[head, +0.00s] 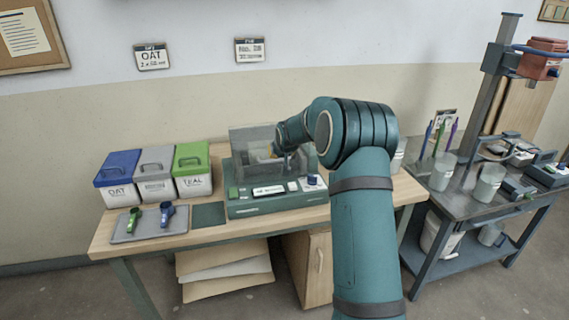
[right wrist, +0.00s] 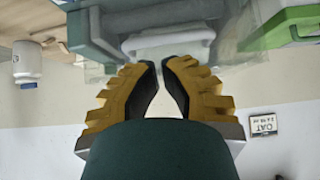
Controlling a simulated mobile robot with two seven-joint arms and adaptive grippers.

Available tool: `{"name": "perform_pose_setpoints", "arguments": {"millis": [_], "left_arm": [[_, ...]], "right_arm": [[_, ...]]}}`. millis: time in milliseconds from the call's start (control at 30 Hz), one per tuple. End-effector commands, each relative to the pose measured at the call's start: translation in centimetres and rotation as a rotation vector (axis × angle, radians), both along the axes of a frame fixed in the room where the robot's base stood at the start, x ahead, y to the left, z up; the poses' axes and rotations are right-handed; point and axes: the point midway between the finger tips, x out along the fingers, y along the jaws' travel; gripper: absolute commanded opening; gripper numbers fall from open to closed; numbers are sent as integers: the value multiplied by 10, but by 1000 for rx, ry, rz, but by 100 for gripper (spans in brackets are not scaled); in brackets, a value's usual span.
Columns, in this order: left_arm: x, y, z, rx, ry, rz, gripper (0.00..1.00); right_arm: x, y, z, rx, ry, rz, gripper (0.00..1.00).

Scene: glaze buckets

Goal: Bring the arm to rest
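My right arm rises from the bottom of the head view and bends left at the elbow. Its right gripper (head: 273,152) is over the back of the green bench scale (head: 265,205), in front of or within a clear shield (head: 245,140); the exact depth is unclear. In the right wrist view the yellow fingers of the right gripper (right wrist: 160,68) stand a little apart, with dark pads and nothing between them. A clear panel and a pale grey block-like shape (right wrist: 168,42) lie beyond the tips. My left gripper is in neither view.
Blue (head: 119,168), grey (head: 156,165) and green-lidded (head: 190,162) buckets stand at the table's left. A tray (head: 128,234) with two scoop-like tools lies before them, beside a bare green mat (head: 208,214). A dark cart (head: 455,205) with cups and a stand is at the right.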

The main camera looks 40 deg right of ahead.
Motion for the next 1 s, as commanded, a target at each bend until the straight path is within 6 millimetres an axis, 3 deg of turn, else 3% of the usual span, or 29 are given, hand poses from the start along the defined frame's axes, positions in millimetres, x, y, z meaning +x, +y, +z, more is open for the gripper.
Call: {"name": "perform_pose_setpoints", "arguments": {"millis": [400,800,900,1000], "left_arm": [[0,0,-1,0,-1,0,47],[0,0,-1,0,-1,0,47],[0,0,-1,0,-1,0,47],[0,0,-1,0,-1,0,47]], "right_arm": [[-48,27,-8,1,0,1,0],[-55,31,-10,2,1,1,0],[-53,42,-21,16,11,16,0],[-51,72,-50,55,40,54,0]]}}
